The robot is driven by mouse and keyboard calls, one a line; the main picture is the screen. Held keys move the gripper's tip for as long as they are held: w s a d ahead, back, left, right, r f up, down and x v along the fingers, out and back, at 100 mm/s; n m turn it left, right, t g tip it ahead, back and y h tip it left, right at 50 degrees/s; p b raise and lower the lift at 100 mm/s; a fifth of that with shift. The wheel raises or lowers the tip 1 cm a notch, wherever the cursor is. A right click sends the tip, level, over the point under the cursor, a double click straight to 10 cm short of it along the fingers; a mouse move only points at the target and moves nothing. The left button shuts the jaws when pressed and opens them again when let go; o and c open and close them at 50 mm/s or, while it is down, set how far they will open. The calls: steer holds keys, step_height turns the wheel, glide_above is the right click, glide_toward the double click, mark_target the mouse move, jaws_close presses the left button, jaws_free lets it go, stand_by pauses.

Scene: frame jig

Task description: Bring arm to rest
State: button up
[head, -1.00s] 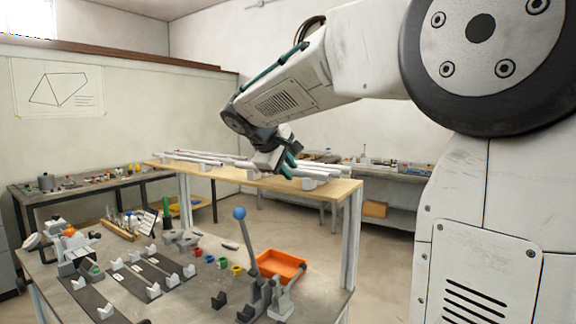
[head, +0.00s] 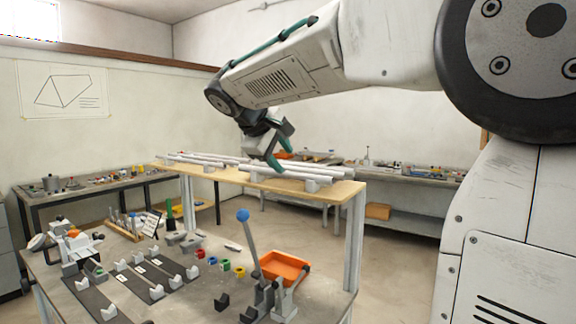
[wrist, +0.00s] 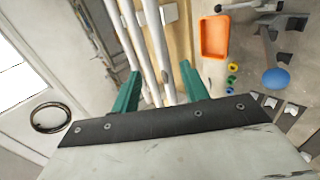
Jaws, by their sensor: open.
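My gripper (head: 269,151) hangs from my arm above the raised wooden shelf (head: 335,190) in the head view. Its green fingers stand apart. In the wrist view the gripper (wrist: 158,88) is open, with white tubes (wrist: 154,45) seen between and beyond its fingers. The tubes also lie along the shelf in the head view (head: 212,158), resting on small supports. I see nothing held between the fingers.
Below the shelf is a workbench with an orange tray (head: 284,267), a lever with a blue ball knob (head: 243,215), several coloured rings (head: 226,264) and dark jig rails (head: 137,279). Side benches (head: 95,190) with small parts stand along the walls. Open floor lies between the benches.

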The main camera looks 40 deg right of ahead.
steer(key=shift+v, duration=0.75)
steer(key=s+a+f+m+g+y, duration=0.1)
steer(key=s+a+f+y, duration=0.3)
steer(key=s+f, duration=0.7)
steer(key=s+a+f+m+g+y, duration=0.1)
steer(key=s+a+f+m+y, duration=0.2)
steer(key=s+a+f, duration=0.6)
steer(key=s+f+y, duration=0.1)
steer(key=s+f, duration=0.1)
steer(key=s, duration=0.6)
steer(key=shift+s+f+y, duration=0.25)
steer(key=shift+f+y, duration=0.15)
steer(key=shift+a, duration=0.1)
